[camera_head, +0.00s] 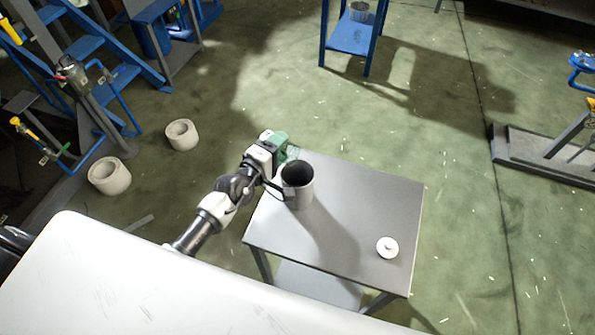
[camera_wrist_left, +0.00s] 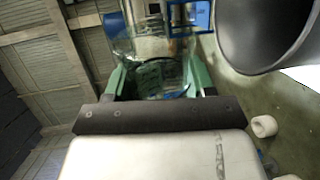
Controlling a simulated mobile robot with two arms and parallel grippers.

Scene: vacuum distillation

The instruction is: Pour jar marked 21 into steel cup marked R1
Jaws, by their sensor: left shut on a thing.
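My left gripper (camera_head: 280,146), with green fingers, is shut on a clear glass jar (camera_head: 293,152). In the left wrist view the jar (camera_wrist_left: 150,48) sits between the two green fingers (camera_wrist_left: 157,80), and I see through its wall. Its tilt and contents are not clear, and I read no mark on it. A grey steel cup (camera_head: 303,197) with a handle stands upright on a small grey table. The gripper is just behind and left of it, partly past its rim. The cup (camera_wrist_left: 250,55) also shows at the upper right in the wrist view. My right gripper is out of view.
The small table (camera_head: 350,205) has free room right of the cup. A white round lid (camera_head: 387,248) lies near its right front corner. A large white surface (camera_head: 150,285) fills the lower left. Two pale rings (camera_head: 109,180) stand on the floor.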

